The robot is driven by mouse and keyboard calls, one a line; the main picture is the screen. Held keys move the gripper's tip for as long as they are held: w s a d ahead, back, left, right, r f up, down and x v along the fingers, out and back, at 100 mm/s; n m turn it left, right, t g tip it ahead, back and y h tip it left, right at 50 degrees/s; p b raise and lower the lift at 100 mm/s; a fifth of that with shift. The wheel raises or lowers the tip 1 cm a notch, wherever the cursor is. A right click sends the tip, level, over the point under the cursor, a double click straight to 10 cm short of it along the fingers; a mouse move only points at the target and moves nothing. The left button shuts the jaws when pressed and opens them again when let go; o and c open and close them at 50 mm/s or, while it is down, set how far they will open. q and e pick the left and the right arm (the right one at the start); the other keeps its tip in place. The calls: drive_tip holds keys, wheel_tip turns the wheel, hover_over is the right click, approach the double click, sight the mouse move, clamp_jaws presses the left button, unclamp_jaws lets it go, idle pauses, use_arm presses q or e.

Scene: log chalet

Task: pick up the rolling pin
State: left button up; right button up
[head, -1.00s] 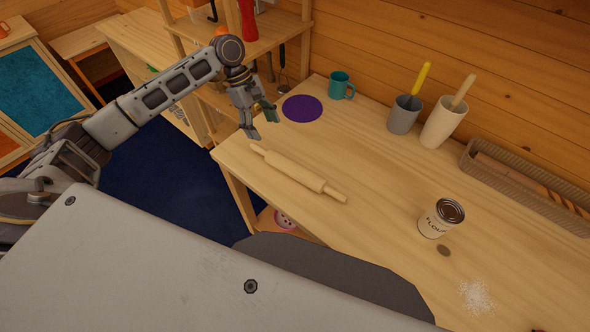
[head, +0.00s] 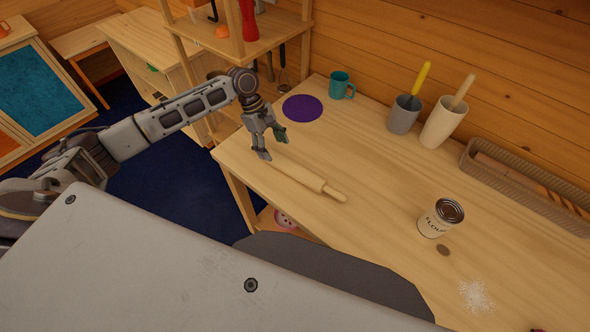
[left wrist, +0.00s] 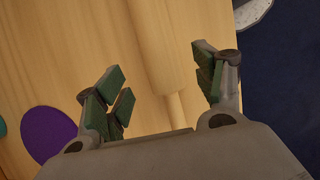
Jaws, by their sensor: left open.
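The pale wooden rolling pin (head: 299,176) lies on the table near its front left edge. In the head view its far-left handle is hidden behind my left gripper (head: 272,146). That gripper is open and points down over the left end of the pin. In the left wrist view the pin (left wrist: 161,50) runs down between the spread green-padded fingers of the gripper (left wrist: 160,88), with its thin handle nearest the palm. The fingers appear apart from the pin. My right gripper is not in view.
The wooden table (head: 370,185) has clear room right of the pin. A flour can (head: 434,220), a purple disc (head: 302,108), a teal mug (head: 340,86), a grey cup (head: 403,115), a cream cup (head: 442,124) and a wicker tray (head: 472,165) stand around. A shelf (head: 235,62) rises behind my left arm.

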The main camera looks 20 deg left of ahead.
sight(278, 156)
use_arm(q)
drive_tip(key=shift+p+x, duration=0.3)
drive_tip(key=shift+x, duration=2.3)
drive_tip(key=shift+s+d, duration=0.15)
drive_tip(key=shift+r, duration=0.1)
drive_tip(key=c, duration=1.4)
drive_tip(key=shift+o, duration=0.2)
drive_tip(key=shift+r, duration=0.15)
drive_tip(key=shift+r, duration=4.9)
